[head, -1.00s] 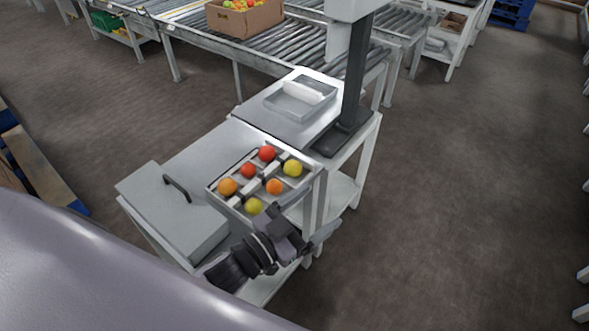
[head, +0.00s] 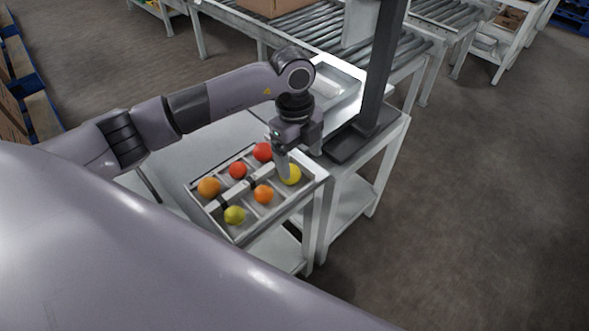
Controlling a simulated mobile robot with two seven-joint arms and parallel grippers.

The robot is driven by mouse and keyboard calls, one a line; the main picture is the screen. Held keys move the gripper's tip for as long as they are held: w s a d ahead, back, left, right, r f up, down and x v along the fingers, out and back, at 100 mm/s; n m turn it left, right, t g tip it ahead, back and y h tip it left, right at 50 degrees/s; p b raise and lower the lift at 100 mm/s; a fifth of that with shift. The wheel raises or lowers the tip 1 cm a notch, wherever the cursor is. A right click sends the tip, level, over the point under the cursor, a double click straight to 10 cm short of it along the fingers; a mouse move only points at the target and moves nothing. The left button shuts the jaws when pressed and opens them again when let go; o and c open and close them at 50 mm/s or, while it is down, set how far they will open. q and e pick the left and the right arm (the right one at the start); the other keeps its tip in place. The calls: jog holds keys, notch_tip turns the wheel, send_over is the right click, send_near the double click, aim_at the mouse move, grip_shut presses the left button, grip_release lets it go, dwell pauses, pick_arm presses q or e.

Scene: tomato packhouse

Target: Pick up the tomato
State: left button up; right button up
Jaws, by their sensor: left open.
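A divided tray (head: 309,186) on the white table holds several tomatoes. A yellow tomato (head: 291,175) is in its right corner. A red tomato (head: 263,152) and another red one (head: 237,171) lie in the back row, with an orange one (head: 209,187) at the left. Another orange tomato (head: 263,194) and a yellow-green one (head: 234,215) lie in the front row. My left gripper (head: 290,166) points down at the yellow tomato, open, its fingers partly covering it. I cannot tell whether they touch it. My right gripper is not in view.
A dark post on a flat base (head: 350,146) stands right behind the tray. A roller conveyor (head: 410,66) with a cardboard box (head: 275,5) runs along the back. Floor at the right is clear.

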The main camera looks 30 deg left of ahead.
pick_arm(q)
jog(key=shift+w+a+r+n+y, duration=0.15)
jog(key=shift+w+a+y, duration=0.1)
jog(key=shift+a, duration=0.15)
jog(key=shift+w+a+r+n+y, duration=0.15)
jog(key=shift+w+a+y, duration=0.1)
jog(key=shift+a, duration=0.15)
jog(key=shift+a+f, duration=0.25)
jog(key=f, duration=0.6)
jog(key=shift+s+a+f, duration=0.15)
jog(key=shift+s+f, duration=0.1)
jog(key=shift+s, duration=0.05)
jog(key=c, duration=0.8)
